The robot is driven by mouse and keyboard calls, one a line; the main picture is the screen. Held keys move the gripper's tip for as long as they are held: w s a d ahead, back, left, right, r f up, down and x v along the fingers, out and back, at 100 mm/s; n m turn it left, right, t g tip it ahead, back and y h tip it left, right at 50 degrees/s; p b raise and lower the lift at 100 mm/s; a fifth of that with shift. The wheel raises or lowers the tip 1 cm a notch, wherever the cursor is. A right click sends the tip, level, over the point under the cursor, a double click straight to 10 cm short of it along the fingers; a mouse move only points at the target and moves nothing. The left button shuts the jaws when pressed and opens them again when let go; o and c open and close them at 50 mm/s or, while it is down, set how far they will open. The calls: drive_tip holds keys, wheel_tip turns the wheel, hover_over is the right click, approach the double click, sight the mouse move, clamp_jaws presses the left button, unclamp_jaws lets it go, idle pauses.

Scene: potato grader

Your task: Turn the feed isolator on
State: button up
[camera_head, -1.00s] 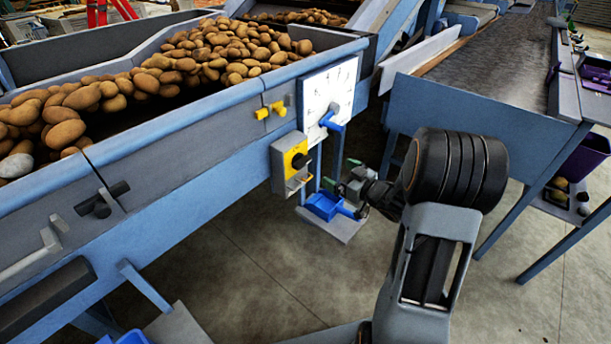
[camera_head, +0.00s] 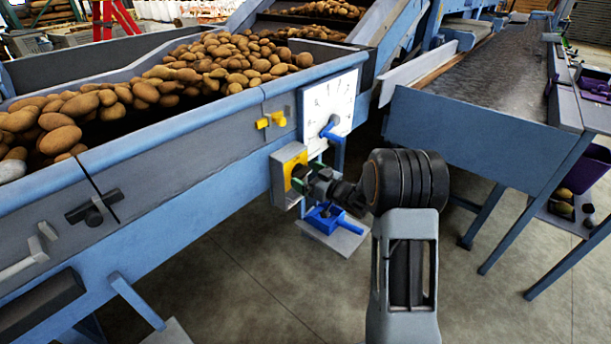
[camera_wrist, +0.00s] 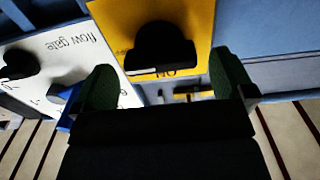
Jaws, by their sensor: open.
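The feed isolator is a yellow plate on a grey box with a black rotary knob. It sits on the blue hopper side in the head view, its yellow plate (camera_head: 287,158) partly hidden behind my gripper (camera_head: 307,176).
A white "flow gate" dial (camera_head: 335,98) with a blue-handled pointer is just right of the isolator. Yellow handles (camera_head: 271,120) sit above it. A blue item (camera_head: 325,217) rests on a small shelf (camera_head: 345,238) below. The hopper holds many potatoes (camera_head: 215,65).

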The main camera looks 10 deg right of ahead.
drive_tip(key=shift+w+a, duration=0.4)
drive_tip(key=shift+w, duration=0.2)
drive_tip(key=c, duration=0.9)
